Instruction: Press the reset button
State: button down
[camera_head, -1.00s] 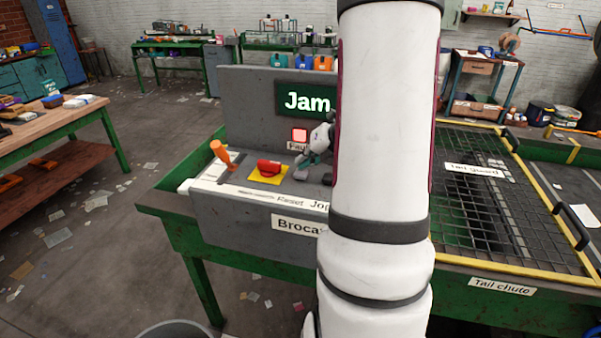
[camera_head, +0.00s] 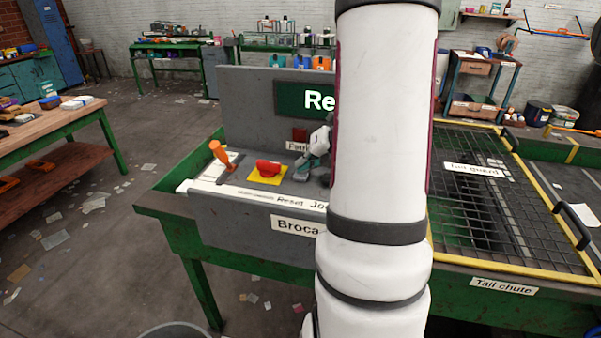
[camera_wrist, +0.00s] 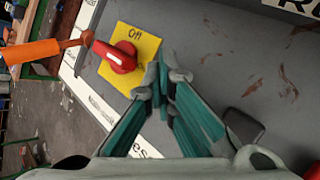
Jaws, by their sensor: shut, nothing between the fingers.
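My gripper (camera_wrist: 164,82) is shut and empty, its teal fingers together over the grey control panel (camera_head: 242,215). In the head view my gripper (camera_head: 303,175) is low over the panel, right of the red switch. The "Reset" label (camera_head: 290,201) is on the panel's front strip; in the wrist view the fingers partly cover it. I cannot make out the reset button itself; the fingers may hide it. I cannot tell whether the fingertips touch the panel. A dark raised piece (camera_wrist: 243,127) shows right of the fingers, partly covered.
The red rotary switch (camera_wrist: 120,57) sits on a yellow plate marked "Off", left of the fingers. An orange-handled lever (camera_head: 220,153) stands further left. The dark fault lamp (camera_head: 300,134) and green display (camera_head: 305,99) are on the upright panel behind. A mesh guard (camera_head: 480,200) lies right.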

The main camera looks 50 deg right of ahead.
jog(key=shift+r+p, duration=0.75)
jog(key=shift+r, duration=0.2)
notch_tip(320, 180, up, 5)
jog(key=p, duration=0.3)
jog(key=shift+p, duration=0.4)
dwell(0.5)
